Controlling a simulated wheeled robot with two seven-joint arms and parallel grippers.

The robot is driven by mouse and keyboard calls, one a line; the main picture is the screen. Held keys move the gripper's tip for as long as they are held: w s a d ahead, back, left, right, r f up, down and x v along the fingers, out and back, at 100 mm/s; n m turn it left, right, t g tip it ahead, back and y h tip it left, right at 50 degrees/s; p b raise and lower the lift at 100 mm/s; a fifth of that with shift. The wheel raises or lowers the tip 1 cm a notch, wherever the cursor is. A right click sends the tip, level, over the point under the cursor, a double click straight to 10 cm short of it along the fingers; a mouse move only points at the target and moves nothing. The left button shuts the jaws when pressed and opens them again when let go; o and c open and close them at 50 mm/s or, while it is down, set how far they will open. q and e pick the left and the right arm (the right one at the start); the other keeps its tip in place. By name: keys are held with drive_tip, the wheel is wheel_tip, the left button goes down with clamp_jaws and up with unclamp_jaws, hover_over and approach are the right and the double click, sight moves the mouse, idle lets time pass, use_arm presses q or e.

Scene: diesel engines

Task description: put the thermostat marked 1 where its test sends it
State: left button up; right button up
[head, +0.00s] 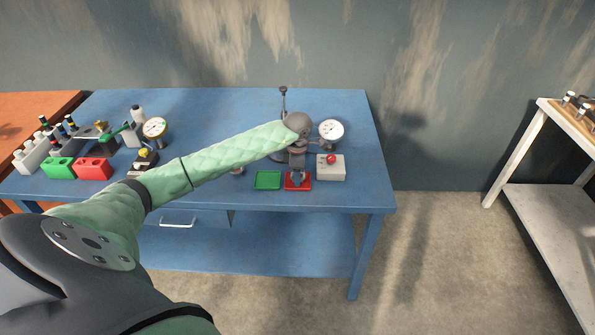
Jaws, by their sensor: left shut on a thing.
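My left arm reaches across the blue bench, and its gripper (298,177) points down at the red tray (287,187) near the front edge. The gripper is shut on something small. I take this to be the thermostat, but the fingers hide most of it and I cannot read a mark. I cannot tell whether it touches the tray. A green tray (267,180) lies just left of the red one and looks empty. My right gripper is out of view.
A grey box with a red button (331,168) stands right of the red tray, with a dial gauge (331,131) behind it. A red block (94,169), a green block (60,168) and another gauge (155,128) stand at left. A pale table (548,190) is at far right.

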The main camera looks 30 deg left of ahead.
use_arm(q)
drive_tip(key=shift+f, duration=0.1)
drive_tip(key=o, duration=1)
drive_tip(key=shift+o, duration=0.4)
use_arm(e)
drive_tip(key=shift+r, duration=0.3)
use_arm(q)
drive_tip(key=shift+r, duration=0.2)
